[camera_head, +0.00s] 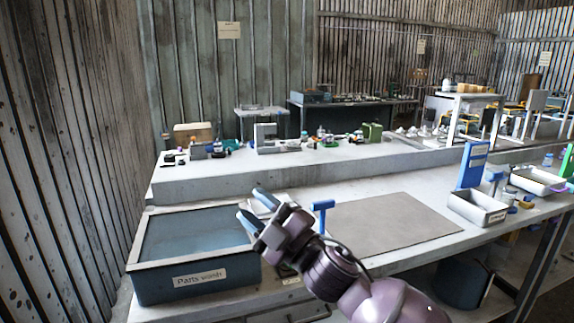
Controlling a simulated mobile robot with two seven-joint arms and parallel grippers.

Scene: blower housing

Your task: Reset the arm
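My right arm comes in from the lower right. Its gripper (249,204) has two blue-tipped fingers spread apart with nothing seen held between them. It is over the right edge of the blue-grey parts bin (197,283) in the picture, pointing to the upper left; its height above the bin is hard to tell. My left gripper is not in view. No blower housing can be made out.
A grey mat (395,225) lies bare on the workbench, with a blue T-shaped thing (323,206) at its left edge. Metal trays (478,207) and a blue panel (472,166) stand at the right. Small items crowd the raised back shelf. A plank wall (70,150) closes the left.

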